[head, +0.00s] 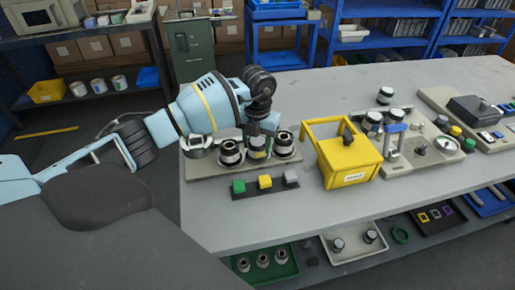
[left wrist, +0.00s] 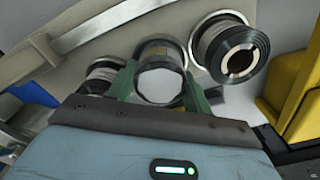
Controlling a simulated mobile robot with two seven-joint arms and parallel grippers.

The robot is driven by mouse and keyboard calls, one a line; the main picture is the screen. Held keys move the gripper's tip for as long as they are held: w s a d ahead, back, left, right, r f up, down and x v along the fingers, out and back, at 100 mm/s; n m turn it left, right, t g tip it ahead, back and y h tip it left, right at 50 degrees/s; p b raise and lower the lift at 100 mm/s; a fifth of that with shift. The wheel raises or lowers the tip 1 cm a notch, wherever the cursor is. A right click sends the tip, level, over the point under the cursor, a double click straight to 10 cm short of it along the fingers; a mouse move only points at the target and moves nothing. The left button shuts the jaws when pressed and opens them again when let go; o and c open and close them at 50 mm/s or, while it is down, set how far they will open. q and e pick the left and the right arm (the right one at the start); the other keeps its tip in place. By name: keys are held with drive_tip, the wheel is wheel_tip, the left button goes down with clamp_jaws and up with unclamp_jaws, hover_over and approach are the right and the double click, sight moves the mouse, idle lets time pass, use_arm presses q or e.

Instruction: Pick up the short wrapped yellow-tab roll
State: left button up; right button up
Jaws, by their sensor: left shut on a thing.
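The middle roll (head: 258,154), with a yellow and dark band, stands between two dark-capped rolls, one to its left (head: 230,153) and one to its right (head: 284,146), on a beige base plate (head: 205,168). My left gripper (head: 258,143) reaches down over the middle roll from above. In the left wrist view, its green fingers (left wrist: 160,88) are closed around this roll (left wrist: 160,52), one on each side. The roll's pale round face points at the camera. Whether it is clear of the plate I cannot tell. My right gripper is not in view.
A dark strip with green, yellow (head: 264,182) and grey blocks lies in front of the plate. A yellow bin (head: 352,159) stands close on the right, with a beige fixture (head: 428,158) beyond it. The grey tabletop (head: 240,220) is clear in front.

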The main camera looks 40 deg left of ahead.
use_arm(q)
drive_tip(key=shift+c, duration=0.9)
drive_tip(key=shift+r, duration=0.1)
drive_tip(key=shift+r, duration=0.5)
wheel_tip(320, 180, up, 2)
drive_tip(key=shift+r, duration=0.1)
drive_tip(key=s+d+r, duration=0.1)
drive_tip(key=s+d, duration=0.2)
drive_tip(key=d, duration=1.2)
drive_tip(key=shift+d+r+b, duration=0.3)
drive_tip(key=shift+d+b, duration=0.05)
drive_tip(key=shift+b, duration=0.1)
